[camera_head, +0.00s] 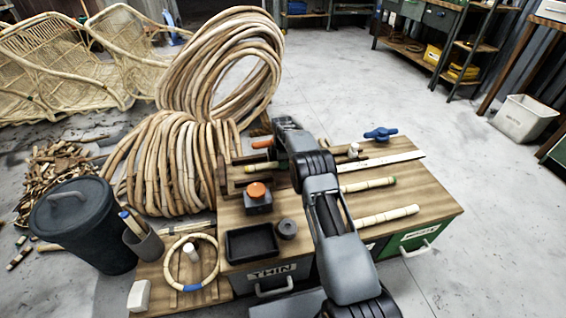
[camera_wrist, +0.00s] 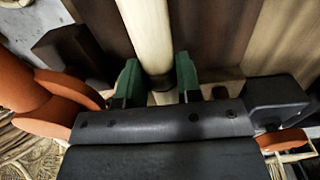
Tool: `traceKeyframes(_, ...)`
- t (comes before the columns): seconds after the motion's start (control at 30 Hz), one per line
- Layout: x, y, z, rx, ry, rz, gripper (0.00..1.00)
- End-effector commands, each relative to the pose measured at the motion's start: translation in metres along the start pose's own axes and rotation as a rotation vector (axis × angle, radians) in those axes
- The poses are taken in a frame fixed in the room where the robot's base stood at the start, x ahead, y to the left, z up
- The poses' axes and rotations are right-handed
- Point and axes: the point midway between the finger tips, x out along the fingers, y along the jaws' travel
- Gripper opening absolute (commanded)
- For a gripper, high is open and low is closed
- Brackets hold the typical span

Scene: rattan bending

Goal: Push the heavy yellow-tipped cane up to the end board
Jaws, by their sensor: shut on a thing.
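My gripper (camera_wrist: 159,85) is shut on a pale cane (camera_wrist: 147,30), with green pads on either side of it. In the head view the arm hides most of my gripper (camera_head: 283,161), which is low over the bench. A pale cane length (camera_head: 257,167) runs left from it toward a dark upright board (camera_head: 221,175) at the bench's left end. I cannot tell whether they touch. A green-tipped cane (camera_head: 366,185) and a thicker cane with a pale yellowish tip (camera_head: 388,216) lie right of the arm. The held cane's tip colour is not clear.
An orange-topped black block (camera_head: 258,198), a black tray (camera_head: 252,243) and a dark round pot (camera_head: 287,229) stand left of the arm. A white ruler (camera_head: 381,161) and a blue tool (camera_head: 380,134) lie at the back right. Cane coils (camera_head: 165,165) stand behind left.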

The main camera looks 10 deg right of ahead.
Motion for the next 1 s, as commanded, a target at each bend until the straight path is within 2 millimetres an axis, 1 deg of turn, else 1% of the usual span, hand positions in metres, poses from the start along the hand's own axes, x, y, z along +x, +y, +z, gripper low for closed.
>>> traceKeyframes(0.6, 0.0, 0.001, -0.05, 0.012, 0.0, 0.001, 0.07)
traceKeyframes(0.8, 0.0, 0.001, -0.061, 0.015, 0.0, 0.001, 0.07)
traceKeyframes(1.0, 0.0, 0.001, -0.066, 0.018, 0.0, 0.001, 0.07)
